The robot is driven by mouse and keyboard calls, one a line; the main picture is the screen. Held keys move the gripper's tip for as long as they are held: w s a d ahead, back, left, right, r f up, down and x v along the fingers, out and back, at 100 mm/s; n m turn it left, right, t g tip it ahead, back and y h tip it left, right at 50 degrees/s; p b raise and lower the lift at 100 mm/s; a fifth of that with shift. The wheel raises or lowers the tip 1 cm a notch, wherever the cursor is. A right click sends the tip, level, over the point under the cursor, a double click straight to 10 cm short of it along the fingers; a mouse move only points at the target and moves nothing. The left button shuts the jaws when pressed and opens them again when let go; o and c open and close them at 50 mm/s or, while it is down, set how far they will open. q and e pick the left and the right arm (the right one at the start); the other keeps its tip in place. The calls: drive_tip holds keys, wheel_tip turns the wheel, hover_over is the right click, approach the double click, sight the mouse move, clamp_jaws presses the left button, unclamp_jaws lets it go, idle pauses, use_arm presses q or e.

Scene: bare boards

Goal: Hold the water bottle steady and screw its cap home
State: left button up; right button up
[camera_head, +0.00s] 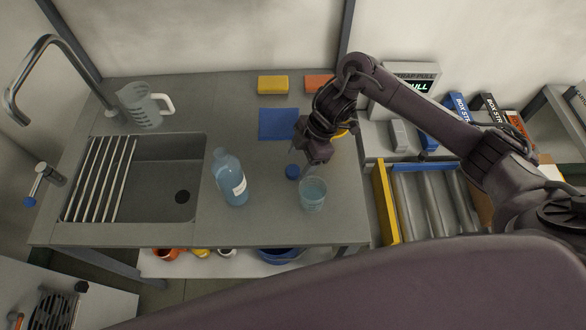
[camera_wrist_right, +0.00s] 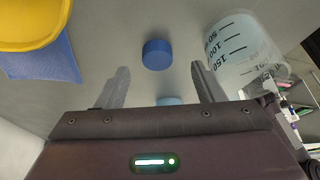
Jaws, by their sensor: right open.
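The water bottle (camera_head: 231,180) is clear blue with a white label and stands upright, uncapped, on the counter right of the sink. Its blue cap (camera_head: 292,172) lies on the counter to the right of the bottle. My right gripper (camera_head: 312,158) is above the counter, just behind and right of the cap. In the right wrist view the cap (camera_wrist_right: 157,54) shows ahead of and between the two spread fingers (camera_wrist_right: 160,88), with nothing held. A pale blue piece at the palm's edge is mostly hidden there. My left gripper is not in view.
A small graduated beaker (camera_head: 312,194) stands close to the cap and also shows in the wrist view (camera_wrist_right: 240,50). A blue cloth (camera_head: 278,124), yellow sponge (camera_head: 273,85) and orange sponge (camera_head: 318,83) lie behind. A jug (camera_head: 142,105) stands behind the sink (camera_head: 165,165).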

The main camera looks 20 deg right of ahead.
sight(293, 170)
drive_tip(key=x, duration=0.3)
drive_tip(key=shift+w+f, duration=0.15)
drive_tip(key=c, duration=1.1)
